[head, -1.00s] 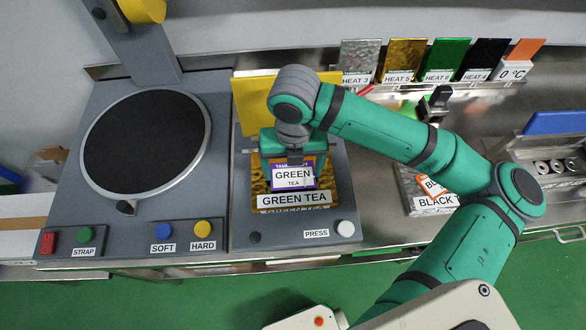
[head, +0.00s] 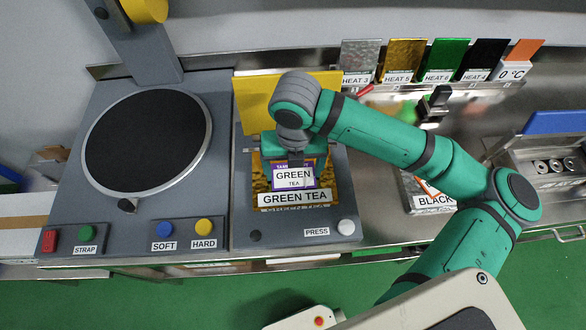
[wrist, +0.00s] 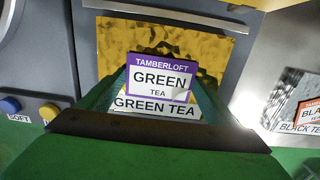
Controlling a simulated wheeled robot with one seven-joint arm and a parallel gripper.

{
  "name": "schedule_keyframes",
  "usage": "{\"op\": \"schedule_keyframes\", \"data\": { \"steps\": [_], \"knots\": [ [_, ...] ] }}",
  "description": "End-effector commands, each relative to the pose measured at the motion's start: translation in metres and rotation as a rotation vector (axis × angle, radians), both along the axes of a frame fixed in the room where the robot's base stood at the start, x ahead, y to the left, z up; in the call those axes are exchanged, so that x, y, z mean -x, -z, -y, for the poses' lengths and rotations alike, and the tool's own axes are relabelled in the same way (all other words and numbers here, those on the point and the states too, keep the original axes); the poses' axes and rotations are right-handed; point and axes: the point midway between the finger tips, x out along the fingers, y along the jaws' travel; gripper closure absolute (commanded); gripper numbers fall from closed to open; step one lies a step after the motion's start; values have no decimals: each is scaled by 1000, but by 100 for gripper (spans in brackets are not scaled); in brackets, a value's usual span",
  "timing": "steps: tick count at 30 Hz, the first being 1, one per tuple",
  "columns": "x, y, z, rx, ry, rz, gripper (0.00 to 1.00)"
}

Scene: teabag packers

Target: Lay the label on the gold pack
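The label, purple and white and reading TAMBERLOFT GREEN TEA, is over the middle of the gold pack in the head view (head: 294,181) and in the wrist view (wrist: 160,80). Its lower right corner looks curled. The gold pack (head: 263,187) lies on the press bed, its GREEN TEA strip at the front; it also shows in the wrist view (wrist: 215,62). My gripper (wrist: 160,92) is over the pack, its green fingers at the label's two sides, seemingly shut on it. Whether the label touches the pack is not clear. My wrist hides the pack's rear in the head view.
A yellow lid (head: 255,100) stands behind the press bed. A PRESS button (head: 346,228) is at its front right. A round dark plate (head: 145,142) is to the left. A silver BLACK TEA pack (head: 413,188) is to the right, partly behind my arm. Heat swatches line the back.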

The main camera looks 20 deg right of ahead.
Motion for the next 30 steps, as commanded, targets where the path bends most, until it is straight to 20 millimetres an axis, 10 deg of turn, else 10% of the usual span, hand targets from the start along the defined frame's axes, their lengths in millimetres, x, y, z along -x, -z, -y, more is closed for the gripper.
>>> {"op": "schedule_keyframes", "data": {
  "steps": [11, 30],
  "knots": [
    [2, 9, -2, -12, 4, -20, 0],
    [3, -105, -2, -8, 0, -21, 0]
  ]
}}
